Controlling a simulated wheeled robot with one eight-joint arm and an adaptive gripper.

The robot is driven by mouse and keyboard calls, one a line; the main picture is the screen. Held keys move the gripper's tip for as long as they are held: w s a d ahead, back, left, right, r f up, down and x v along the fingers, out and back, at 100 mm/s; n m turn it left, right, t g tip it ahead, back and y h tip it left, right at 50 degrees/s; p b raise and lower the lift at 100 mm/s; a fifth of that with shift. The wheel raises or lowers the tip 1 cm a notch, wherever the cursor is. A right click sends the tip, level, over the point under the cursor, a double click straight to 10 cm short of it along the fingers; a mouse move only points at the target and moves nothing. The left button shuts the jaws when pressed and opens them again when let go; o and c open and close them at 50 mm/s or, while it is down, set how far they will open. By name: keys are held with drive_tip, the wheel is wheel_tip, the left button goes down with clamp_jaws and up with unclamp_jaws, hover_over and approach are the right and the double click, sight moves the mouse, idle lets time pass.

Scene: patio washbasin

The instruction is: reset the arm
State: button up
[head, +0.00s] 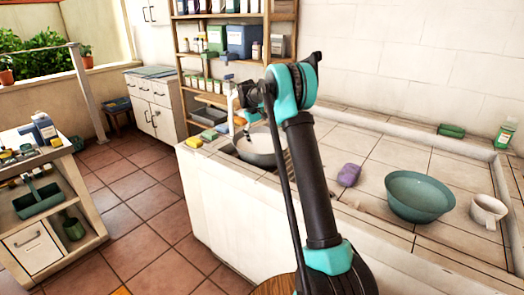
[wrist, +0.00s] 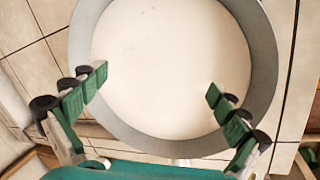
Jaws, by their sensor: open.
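My gripper (wrist: 158,82) is open in the wrist view, its two green-padded fingers wide apart with nothing between them. It is over a round basin with a grey rim (wrist: 264,62) and a plain pale inside. In the head view my arm rises from the bottom and bends at a teal joint, with its far end above the round sink basin (head: 262,156) in the white counter. The arm hides part of that basin, and the fingertips are too small to make out there.
On the tiled counter are a purple object (head: 348,175), a teal bowl (head: 420,195), a white mug (head: 488,211), a green block (head: 451,131) and a green-labelled bottle (head: 505,134). Sponges (head: 208,135) lie left of the basin. A shelf (head: 232,14) stands behind; a cart (head: 45,215) stands left. Floor between is clear.

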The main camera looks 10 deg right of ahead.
drive_tip(key=v, duration=0.6)
drive_tip(key=shift+m+t+y, duration=0.3)
drive_tip(key=shift+m+y, duration=0.1)
drive_tip(key=shift+y, duration=0.1)
drive_tip(key=s+d, duration=0.1)
drive_tip(key=s, duration=0.2)
drive_tip(key=s+d, duration=0.1)
drive_tip(key=s, duration=0.3)
drive_tip(key=s+d, duration=0.1)
drive_tip(key=s, duration=0.2)
drive_tip(key=shift+s+d+r, duration=0.1)
drive_tip(key=shift+s+r, duration=0.2)
drive_tip(key=s+d+f+m+t, duration=0.1)
drive_tip(key=s+f, duration=0.3)
drive_tip(key=s, duration=0.9)
drive_tip(key=s+d+f+m+y, duration=0.1)
drive_tip(key=s+f, duration=0.4)
drive_tip(key=s, duration=0.8)
drive_tip(key=s+d+f+t+y, duration=0.1)
drive_tip(key=s+f, duration=0.3)
drive_tip(key=s, duration=0.9)
drive_tip(key=shift+s+f+m+t, duration=0.25)
drive_tip(key=shift+s+m+t, duration=0.05)
drive_tip(key=shift+s+m, duration=0.1)
drive_tip(key=shift+w, duration=0.1)
